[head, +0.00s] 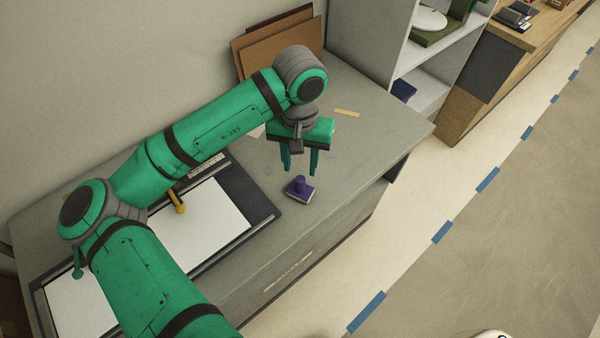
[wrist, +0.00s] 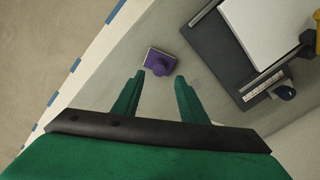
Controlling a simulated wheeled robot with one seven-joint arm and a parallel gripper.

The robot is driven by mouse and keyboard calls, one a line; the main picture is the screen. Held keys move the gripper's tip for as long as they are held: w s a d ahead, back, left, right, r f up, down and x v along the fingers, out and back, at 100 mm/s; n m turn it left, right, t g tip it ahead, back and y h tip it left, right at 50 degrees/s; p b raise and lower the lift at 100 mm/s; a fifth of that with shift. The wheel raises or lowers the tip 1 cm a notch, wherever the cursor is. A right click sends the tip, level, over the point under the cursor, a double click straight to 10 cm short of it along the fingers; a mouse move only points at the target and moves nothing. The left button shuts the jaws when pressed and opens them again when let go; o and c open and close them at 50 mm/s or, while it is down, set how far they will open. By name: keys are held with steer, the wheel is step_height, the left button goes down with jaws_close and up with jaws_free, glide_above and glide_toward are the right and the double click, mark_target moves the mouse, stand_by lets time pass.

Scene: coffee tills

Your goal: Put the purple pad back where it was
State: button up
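The purple pad (head: 300,189) is a small block with a round knob on top and a pale base. It sits on the grey counter, right of the paper board, near the counter's front edge. In the wrist view the purple pad (wrist: 159,62) lies just beyond my fingertips, roughly between their lines. My gripper (head: 300,168) is above and slightly behind the pad, fingers pointing down. The wrist view shows my gripper (wrist: 158,78) with its two green fingers apart and nothing between them.
A dark board (head: 262,203) with white paper and a yellow-handled tool (head: 179,207) lies left of the pad. Brown panels (head: 262,50) lean on the wall behind. A small yellow strip (head: 347,112) lies on the counter (head: 385,130). Shelves (head: 398,40) stand at the back right.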

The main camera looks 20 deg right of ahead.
mark_target(301, 179)
steer(key=r, duration=0.3)
steer(key=shift+s+r, duration=0.25)
steer(key=shift+w, duration=0.1)
stand_by(0.3)
